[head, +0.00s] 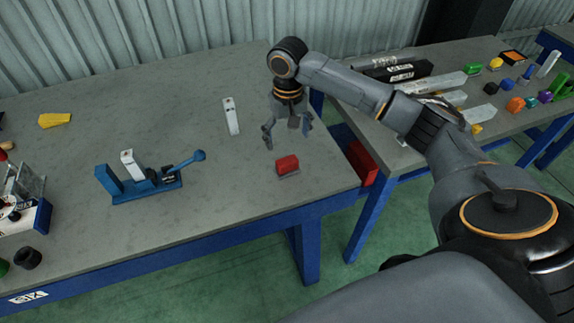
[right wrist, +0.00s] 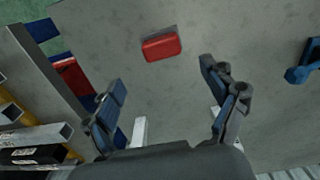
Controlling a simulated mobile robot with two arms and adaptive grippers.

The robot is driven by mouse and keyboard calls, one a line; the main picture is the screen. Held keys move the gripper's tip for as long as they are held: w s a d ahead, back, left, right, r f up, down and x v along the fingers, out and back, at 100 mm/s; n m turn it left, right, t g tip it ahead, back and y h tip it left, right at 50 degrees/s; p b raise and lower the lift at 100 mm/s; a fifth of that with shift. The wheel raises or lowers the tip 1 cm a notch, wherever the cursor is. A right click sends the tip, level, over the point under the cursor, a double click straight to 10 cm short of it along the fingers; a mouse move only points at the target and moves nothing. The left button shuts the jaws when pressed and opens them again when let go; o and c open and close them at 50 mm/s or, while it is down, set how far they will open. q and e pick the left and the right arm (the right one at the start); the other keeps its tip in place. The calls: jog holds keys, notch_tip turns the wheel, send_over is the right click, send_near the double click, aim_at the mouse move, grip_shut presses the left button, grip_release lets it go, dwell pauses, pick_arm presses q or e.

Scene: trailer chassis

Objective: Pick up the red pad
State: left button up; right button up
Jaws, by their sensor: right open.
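The red pad (head: 287,164) is a small block with a grey underside. It lies on the grey table top near the right front corner. In the right wrist view the red pad (right wrist: 161,46) lies beyond the fingertips, between their lines and apart from them. My right gripper (head: 287,133) hangs above the table, a little behind the pad, with its fingers spread and nothing between them. Its two fingers also show in the right wrist view (right wrist: 160,85). My left gripper is not in view.
A blue clamp fixture (head: 145,190) stands left of the pad. A white bar (head: 231,116) lies behind it, and a yellow piece (head: 55,120) is at the far left. A second table (head: 450,85) at right holds metal bars and several coloured parts. Bare table surrounds the pad.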

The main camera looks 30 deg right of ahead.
aim_at(287, 160)
notch_tip(287, 160, down, 9)
jog(key=shift+a+f+p, duration=0.1)
jog(key=shift+f+p, duration=0.1)
jog(key=shift+p, duration=0.3)
jog(key=shift+c, duration=0.2)
jog(key=c, duration=1.3)
jog(key=shift+r, duration=0.1)
jog(key=shift+r, duration=0.55)
jog(key=s+a+r, duration=0.3)
jog(key=r, duration=0.1)
jog(key=s+a+r, duration=0.3)
jog(key=r, duration=0.1)
jog(key=s+a+r+b, duration=0.1)
jog(key=s+a+r, duration=0.2)
jog(key=s, duration=0.1)
jog(key=shift+s+a+r, duration=0.1)
jog(key=shift+a+r, duration=0.25)
jog(key=shift+r, duration=0.05)
